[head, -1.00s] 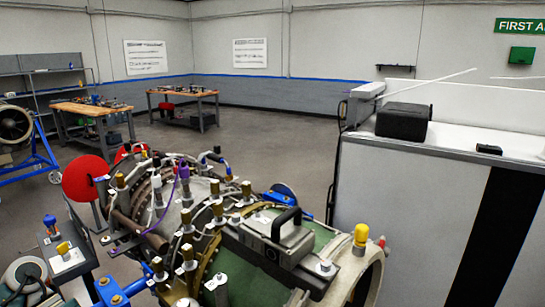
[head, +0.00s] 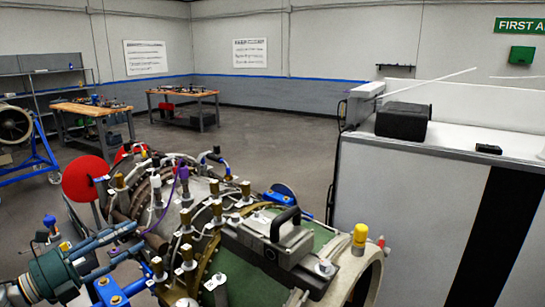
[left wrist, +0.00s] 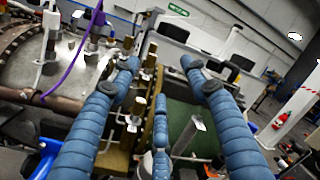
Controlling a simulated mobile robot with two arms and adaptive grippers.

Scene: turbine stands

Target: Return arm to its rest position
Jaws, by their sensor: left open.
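My left gripper (head: 128,240) reaches in from the lower left of the head view, its blue fingers pointing right toward the turbine engine (head: 215,190). The fingers are spread with nothing between them. The head view does not show clearly whether the fingers touch the engine's near-left fittings. Most of my left arm is outside the picture. My right gripper is not in view.
A grey case with a black handle (head: 280,240) sits on the engine. Blue supports (head: 108,290) are near the gripper. Open floor (head: 270,135) lies behind, before two workbenches (head: 185,93).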

